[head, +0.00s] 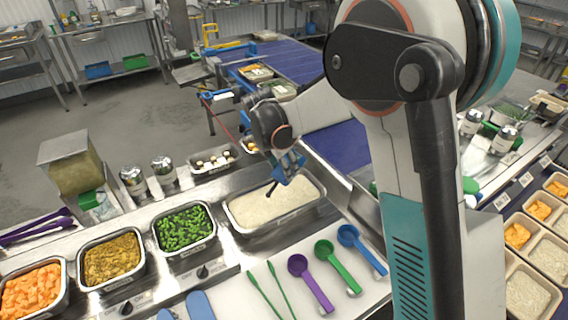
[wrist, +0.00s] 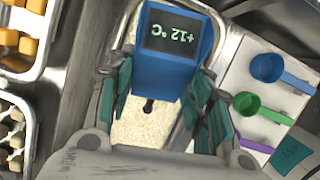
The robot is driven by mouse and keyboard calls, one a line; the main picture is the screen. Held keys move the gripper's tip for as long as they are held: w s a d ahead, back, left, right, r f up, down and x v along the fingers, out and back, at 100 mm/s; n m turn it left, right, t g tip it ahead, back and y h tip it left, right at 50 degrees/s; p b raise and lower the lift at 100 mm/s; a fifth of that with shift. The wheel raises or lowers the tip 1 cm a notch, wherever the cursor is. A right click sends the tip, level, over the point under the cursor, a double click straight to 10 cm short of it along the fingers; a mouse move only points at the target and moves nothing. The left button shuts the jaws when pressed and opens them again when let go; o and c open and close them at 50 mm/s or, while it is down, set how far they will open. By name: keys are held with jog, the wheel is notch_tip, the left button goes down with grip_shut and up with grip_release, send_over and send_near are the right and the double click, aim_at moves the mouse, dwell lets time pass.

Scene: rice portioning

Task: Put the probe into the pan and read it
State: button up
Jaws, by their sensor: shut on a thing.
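The probe (head: 287,167) is a blue body with a thin black stem. In the wrist view the probe (wrist: 172,68) shows a dark display reading +12 °C, upside down in that picture. My gripper (wrist: 165,92) is shut on the probe, with teal finger pads on either side of its body. In the head view my gripper (head: 290,160) is over the metal pan (head: 285,217) of white rice. The black stem points down toward the rice near the pan's middle. I cannot tell whether its tip touches or enters the rice.
Pans of green beans (head: 184,228), brown food (head: 111,258) and orange cubes (head: 31,292) stand left of the rice. Purple (head: 311,283), green (head: 337,266) and blue (head: 361,249) scoops lie on a white board in front. Filled trays (head: 527,292) stand at right.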

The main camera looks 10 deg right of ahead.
aim_at(284, 180)
jog(key=shift+f+b, duration=1.6)
jog(key=shift+f, duration=1.45)
dwell(5.0)
